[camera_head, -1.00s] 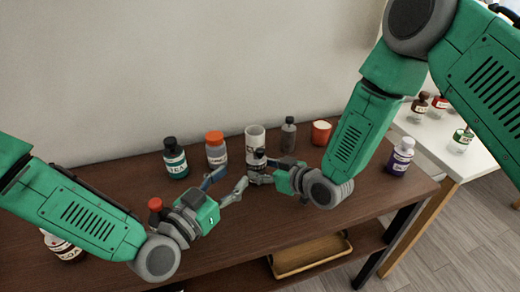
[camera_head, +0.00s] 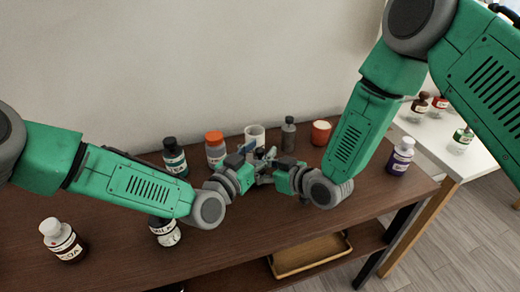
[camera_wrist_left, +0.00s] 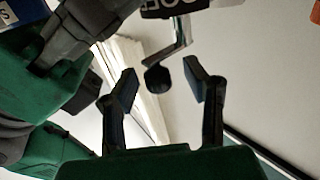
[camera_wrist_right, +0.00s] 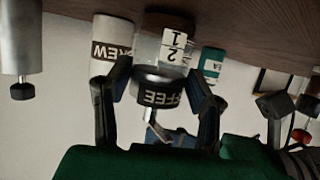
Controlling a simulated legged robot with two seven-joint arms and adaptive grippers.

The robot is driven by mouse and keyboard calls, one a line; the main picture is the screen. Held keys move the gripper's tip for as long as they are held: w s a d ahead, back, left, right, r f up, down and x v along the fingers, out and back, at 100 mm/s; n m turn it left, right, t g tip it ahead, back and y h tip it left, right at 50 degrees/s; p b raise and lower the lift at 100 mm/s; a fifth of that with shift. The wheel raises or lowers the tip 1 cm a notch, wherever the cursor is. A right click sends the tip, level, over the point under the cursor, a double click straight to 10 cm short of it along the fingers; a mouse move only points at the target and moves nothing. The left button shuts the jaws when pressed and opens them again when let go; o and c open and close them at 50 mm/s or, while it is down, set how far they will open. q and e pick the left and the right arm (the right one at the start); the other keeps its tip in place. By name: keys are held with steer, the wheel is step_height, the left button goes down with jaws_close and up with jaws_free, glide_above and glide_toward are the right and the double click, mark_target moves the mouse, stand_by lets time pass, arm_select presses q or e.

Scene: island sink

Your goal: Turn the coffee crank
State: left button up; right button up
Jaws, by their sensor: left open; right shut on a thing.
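The coffee grinder (camera_wrist_right: 158,92) shows upside down in the right wrist view, with a black COFFEE band. My right gripper (camera_wrist_right: 160,82) has its fingers on both sides of it and is shut on it. The metal crank (camera_wrist_left: 180,38) ends in a black knob (camera_wrist_left: 157,77). The knob appears between the spread fingers of my left gripper (camera_wrist_left: 158,88), which is open; I cannot tell whether they touch it. In the head view my left gripper (camera_head: 250,158) and right gripper (camera_head: 268,172) meet above the table and mostly hide the grinder.
Behind the grippers stand a green-labelled bottle (camera_head: 175,160), an orange-lidded jar (camera_head: 215,150), a white cylinder (camera_head: 254,134), a grey bottle (camera_head: 288,136) and an orange cup (camera_head: 320,134). A purple-labelled bottle (camera_head: 399,158) is right. Two bottles (camera_head: 64,241) (camera_head: 165,232) are front left.

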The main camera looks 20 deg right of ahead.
arm_select(q)
jaws_close()
steer(key=shift+d+n+t+y, duration=0.2)
steer(key=shift+n+t+y, duration=0.25)
steer(key=shift+t+y, duration=0.1)
steer(key=shift+d+n+t+y, duration=0.15)
steer(key=shift+n+t+y, duration=0.3)
steer(key=shift+t+y, duration=0.1)
jaws_free()
steer(key=shift+a, duration=0.1)
